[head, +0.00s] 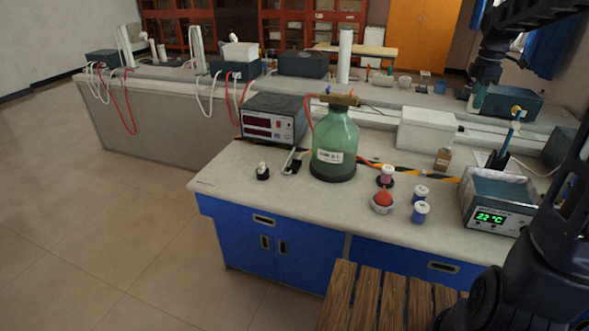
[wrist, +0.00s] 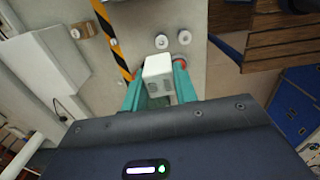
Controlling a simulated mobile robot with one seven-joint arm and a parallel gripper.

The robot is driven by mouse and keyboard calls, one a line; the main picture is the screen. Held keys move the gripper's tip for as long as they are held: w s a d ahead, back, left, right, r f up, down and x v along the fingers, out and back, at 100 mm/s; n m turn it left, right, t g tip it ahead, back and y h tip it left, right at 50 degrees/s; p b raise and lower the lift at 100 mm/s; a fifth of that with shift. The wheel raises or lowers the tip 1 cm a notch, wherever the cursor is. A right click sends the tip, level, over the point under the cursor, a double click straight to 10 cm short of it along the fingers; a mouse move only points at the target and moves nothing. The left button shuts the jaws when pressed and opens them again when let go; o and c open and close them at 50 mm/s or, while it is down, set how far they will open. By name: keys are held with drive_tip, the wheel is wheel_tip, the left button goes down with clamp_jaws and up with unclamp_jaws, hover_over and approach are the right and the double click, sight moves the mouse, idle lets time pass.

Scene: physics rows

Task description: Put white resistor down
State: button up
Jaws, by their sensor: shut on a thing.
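The white resistor (wrist: 158,69) is a small white block in the wrist view. It sits between the teal fingers of my gripper (wrist: 159,84), which are shut on it. Below it the wrist view shows the pale bench top (wrist: 140,18), and the block looks held above that surface. In the head view my gripper (head: 479,94) hangs at the upper right over the bench (head: 250,190), with its teal fingers pointing down.
A green bottle (head: 335,145), a red-topped jar (head: 382,201) and blue jars with white lids (head: 420,212) stand on the bench. A temperature bath (head: 498,203) is at the right and a white box (head: 427,129) behind. Bare bench lies at the front left.

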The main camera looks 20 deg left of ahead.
drive_tip(key=w+a+r+n, duration=0.1)
drive_tip(key=w+a+n, duration=0.45)
drive_tip(key=a, duration=0.85)
drive_tip(key=w+a+r+n, duration=0.1)
drive_tip(key=w+a+n, duration=0.4)
drive_tip(key=a, duration=0.9)
drive_tip(key=s+a+f+n, duration=0.2)
drive_tip(key=a+n, duration=0.2)
drive_tip(key=a, duration=1.2)
drive_tip(key=s+a+f+n, duration=0.2)
drive_tip(key=a+n, duration=0.1)
drive_tip(key=a, duration=1.4)
wheel_tip(320, 180, down, 37)
drive_tip(key=shift+w+d+f, duration=0.15)
drive_tip(key=shift+f, duration=0.2)
drive_tip(key=o, duration=1)
drive_tip(key=shift+c, duration=0.2)
